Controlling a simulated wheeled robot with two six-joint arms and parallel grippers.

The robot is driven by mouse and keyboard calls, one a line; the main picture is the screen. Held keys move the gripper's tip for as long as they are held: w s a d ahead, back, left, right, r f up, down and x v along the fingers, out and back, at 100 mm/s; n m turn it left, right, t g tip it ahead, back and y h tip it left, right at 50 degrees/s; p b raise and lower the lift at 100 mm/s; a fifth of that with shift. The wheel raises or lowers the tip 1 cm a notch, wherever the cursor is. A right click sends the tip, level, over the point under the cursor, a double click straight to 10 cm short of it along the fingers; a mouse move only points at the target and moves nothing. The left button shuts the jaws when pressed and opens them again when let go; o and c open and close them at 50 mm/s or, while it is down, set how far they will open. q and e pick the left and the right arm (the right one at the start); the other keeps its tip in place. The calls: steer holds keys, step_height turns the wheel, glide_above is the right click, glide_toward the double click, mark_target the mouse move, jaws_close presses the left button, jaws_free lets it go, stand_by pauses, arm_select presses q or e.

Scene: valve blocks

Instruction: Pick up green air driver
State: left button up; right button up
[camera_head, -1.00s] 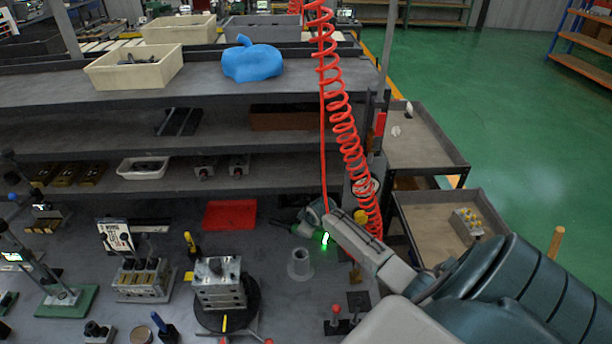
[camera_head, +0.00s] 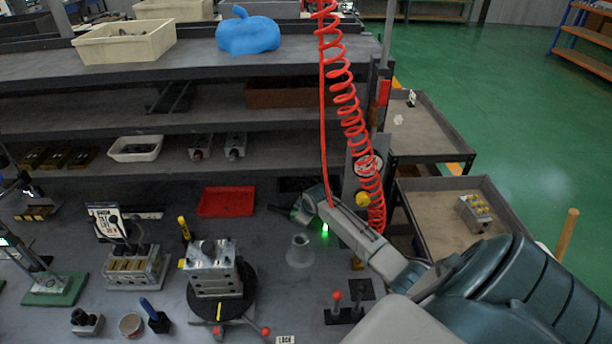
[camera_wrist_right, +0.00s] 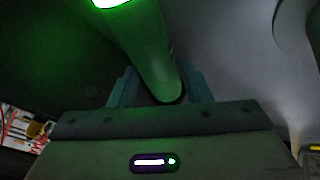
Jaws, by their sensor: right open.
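The green air driver (camera_wrist_right: 150,50) shows in the right wrist view as a long green cylinder, with its end between my two fingers. My right gripper (camera_wrist_right: 160,88) is open, with one finger on each side of the driver and visible room beside it. In the head view my right gripper (camera_head: 312,203) is beside the hanging red coiled hose, above the back of the bench. A bright green light (camera_head: 324,228) glows just below it. Most of the driver is hidden there by my gripper and arm. My left gripper is not in view.
The red coiled hose (camera_head: 345,100) hangs close to my right wrist. A grey hollow cylinder (camera_head: 300,250) stands below the gripper. A metal valve block (camera_head: 213,268) sits on a round black base to the left. A red tray (camera_head: 226,202) lies behind.

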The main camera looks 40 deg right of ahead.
steer(key=shift+c, duration=0.4)
jaws_close()
steer(key=shift+r, duration=0.1)
